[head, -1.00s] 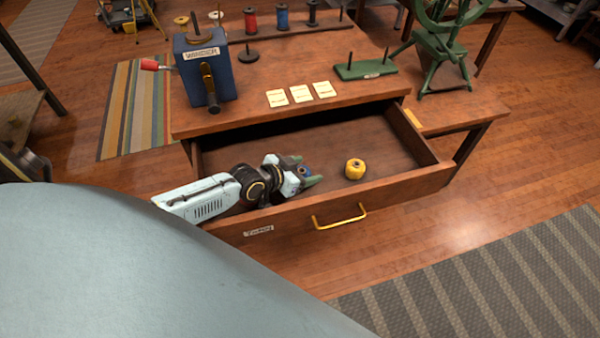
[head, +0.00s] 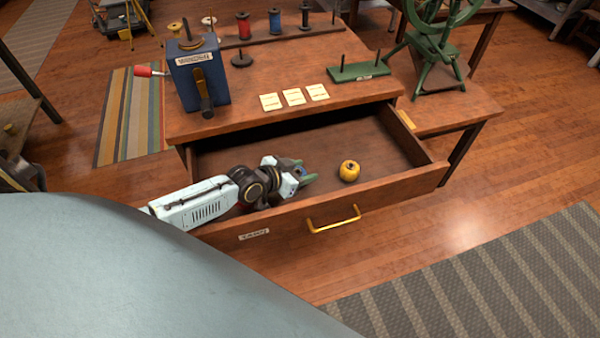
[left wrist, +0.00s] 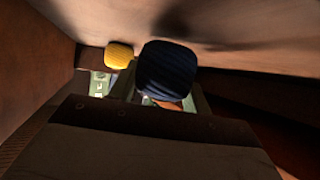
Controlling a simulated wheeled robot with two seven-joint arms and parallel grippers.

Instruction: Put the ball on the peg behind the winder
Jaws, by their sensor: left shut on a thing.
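My left gripper (head: 304,173) is inside the open drawer, low near its front wall. It is shut on a dark blue ball of yarn (left wrist: 168,70), which shows large in the left wrist view; in the head view the fingers mostly hide it. A yellow ball (head: 349,171) lies loose on the drawer floor to the right of the gripper; it also shows in the left wrist view (left wrist: 119,55). The blue winder (head: 198,78) with a red-handled crank stands at the table's left. A small dark stand with an upright peg (head: 242,57) is right of and behind it, empty. My right gripper is out of view.
The drawer (head: 405,188) has raised walls and a yellow handle (head: 334,218). On the tabletop are three cards (head: 293,97), a green two-peg stand (head: 358,71) and a rear rack (head: 290,36) with several spools. A green spinning wheel (head: 436,45) stands at right.

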